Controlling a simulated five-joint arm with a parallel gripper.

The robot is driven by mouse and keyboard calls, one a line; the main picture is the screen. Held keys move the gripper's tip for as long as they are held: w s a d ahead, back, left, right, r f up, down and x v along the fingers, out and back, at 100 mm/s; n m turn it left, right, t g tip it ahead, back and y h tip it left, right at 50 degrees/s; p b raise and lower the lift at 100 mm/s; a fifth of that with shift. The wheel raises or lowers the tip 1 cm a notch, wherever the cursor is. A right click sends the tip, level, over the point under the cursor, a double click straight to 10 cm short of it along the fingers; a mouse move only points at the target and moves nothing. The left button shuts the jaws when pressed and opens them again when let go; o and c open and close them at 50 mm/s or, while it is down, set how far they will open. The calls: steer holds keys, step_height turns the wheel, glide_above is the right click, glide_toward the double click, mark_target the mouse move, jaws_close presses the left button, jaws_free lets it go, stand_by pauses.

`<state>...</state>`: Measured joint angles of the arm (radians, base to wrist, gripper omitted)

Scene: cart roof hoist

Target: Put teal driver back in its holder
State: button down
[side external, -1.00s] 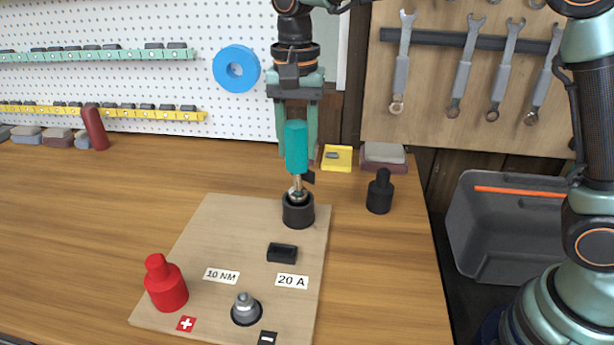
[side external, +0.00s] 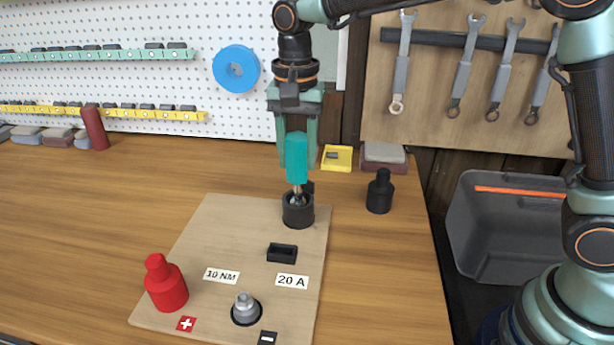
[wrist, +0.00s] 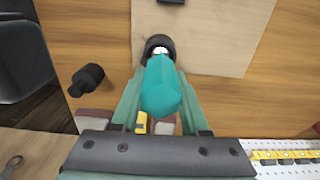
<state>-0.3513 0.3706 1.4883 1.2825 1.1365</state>
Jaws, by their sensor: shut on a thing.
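The teal driver (side external: 297,158) stands upright with its metal shaft going down into the black round holder (side external: 298,212) at the back right of the wooden board. How deep the tip sits is hidden by the holder's rim. My gripper (side external: 297,165) is shut on the driver's teal handle from behind. In the wrist view the teal driver (wrist: 163,88) lies between my two fingers, and the holder (wrist: 158,42) shows just beyond it.
The board (side external: 222,240) carries a red capped post (side external: 166,283), a metal stud (side external: 245,309) and a black slot block (side external: 282,253). A black bottle-shaped piece (side external: 380,192) stands right of the holder. A yellow tray (side external: 337,158) sits behind.

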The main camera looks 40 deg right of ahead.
steer(key=shift+f, duration=0.1)
steer(key=shift+c, duration=1.6)
jaws_free()
step_height(320, 180, up, 12)
steer(key=shift+d, duration=0.1)
